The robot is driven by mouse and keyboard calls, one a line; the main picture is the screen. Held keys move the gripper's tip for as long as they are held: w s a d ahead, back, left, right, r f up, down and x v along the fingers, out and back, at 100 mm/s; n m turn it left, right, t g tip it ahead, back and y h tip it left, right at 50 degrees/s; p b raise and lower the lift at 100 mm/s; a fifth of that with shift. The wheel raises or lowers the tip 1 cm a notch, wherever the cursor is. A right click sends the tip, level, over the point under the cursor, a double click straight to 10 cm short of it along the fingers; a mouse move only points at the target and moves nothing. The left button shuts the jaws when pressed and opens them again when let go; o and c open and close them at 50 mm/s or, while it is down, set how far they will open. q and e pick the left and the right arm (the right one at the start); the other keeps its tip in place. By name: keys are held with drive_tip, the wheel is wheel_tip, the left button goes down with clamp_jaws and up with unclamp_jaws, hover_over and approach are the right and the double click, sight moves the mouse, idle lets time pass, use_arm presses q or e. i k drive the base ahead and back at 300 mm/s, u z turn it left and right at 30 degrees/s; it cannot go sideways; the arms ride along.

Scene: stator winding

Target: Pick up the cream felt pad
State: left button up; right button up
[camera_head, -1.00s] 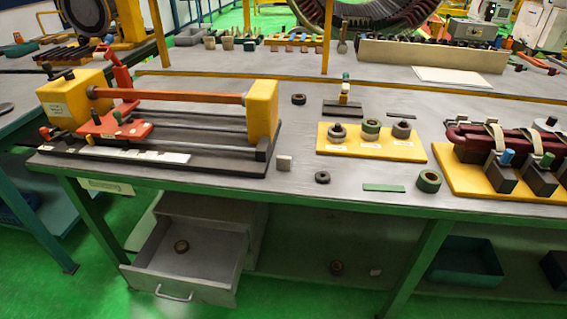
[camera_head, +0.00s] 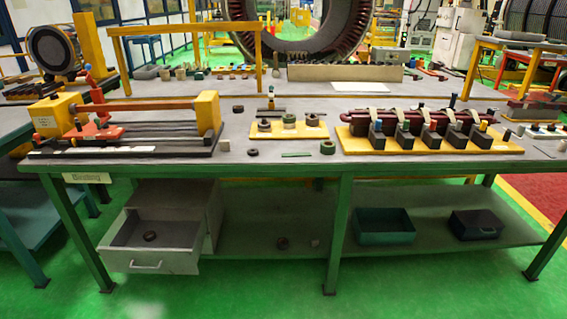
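A small cream block-like pad (camera_head: 224,145) lies on the grey bench top, just right of the black-based fixture. A second small pale piece (camera_head: 315,243) lies on the lower shelf, next to a dark ring (camera_head: 283,243). Both are too small for me to tell which is felt. Neither of my grippers is in view.
The bench (camera_head: 200,170) has a green frame. An open drawer (camera_head: 150,262) with a ring inside juts out at lower left. A yellow coil stand (camera_head: 430,149) and a yellow ring tray (camera_head: 289,134) stand on top. Teal (camera_head: 385,226) and dark (camera_head: 476,224) bins sit below. The green floor in front is clear.

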sight(224, 144)
drive_tip(key=u, duration=0.7)
drive_tip(key=i, duration=0.4)
drive_tip(key=u, duration=0.75)
drive_tip(key=i, duration=0.9)
drive_tip(key=z, duration=0.1)
